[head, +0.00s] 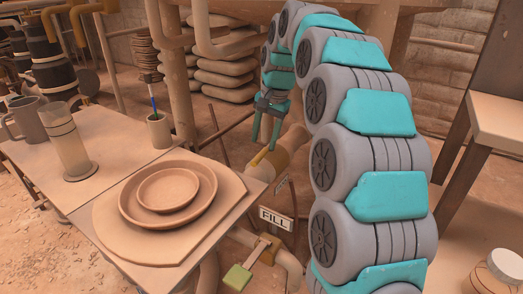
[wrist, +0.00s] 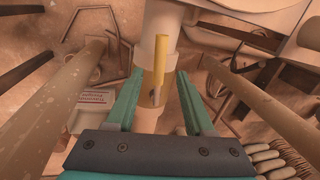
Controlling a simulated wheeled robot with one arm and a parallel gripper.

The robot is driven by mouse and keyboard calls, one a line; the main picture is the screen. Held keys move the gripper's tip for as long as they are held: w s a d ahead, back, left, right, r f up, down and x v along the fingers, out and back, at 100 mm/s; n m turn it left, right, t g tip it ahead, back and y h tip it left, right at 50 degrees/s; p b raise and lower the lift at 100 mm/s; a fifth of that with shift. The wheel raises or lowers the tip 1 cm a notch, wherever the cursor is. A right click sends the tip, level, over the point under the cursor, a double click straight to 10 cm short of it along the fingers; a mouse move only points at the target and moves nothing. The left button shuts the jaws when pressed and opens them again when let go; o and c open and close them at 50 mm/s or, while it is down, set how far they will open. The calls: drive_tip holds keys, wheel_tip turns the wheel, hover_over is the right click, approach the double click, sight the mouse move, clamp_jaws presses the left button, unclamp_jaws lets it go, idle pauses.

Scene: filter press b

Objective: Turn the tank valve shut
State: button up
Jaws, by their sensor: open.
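A yellow valve lever (head: 258,157) sits on a thick pipe (head: 280,158) just below my gripper in the head view. In the wrist view the yellow lever (wrist: 159,68) lies lengthwise along the pipe (wrist: 163,18). My gripper (head: 264,146) points down at it, with its two green fingers open. In the wrist view the gripper (wrist: 158,75) has one finger on either side of the lever, with gaps between. I cannot tell how deep the fingertips reach. A small sign (head: 282,184) beside this pipe is too oblique to read.
A second valve with a green-ended lever (head: 237,278) sits lower, under a FILL sign (head: 276,218). A table with stacked plates (head: 168,190), a glass cylinder (head: 66,142) and a cup (head: 159,130) stands left. Pipes flank my gripper in the wrist view.

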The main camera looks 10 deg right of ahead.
sight(261, 154)
drive_tip(key=f, duration=0.4)
drive_tip(key=shift+w+a+f, duration=0.25)
drive_tip(key=shift+a, duration=0.1)
clamp_jaws()
idle(1.1)
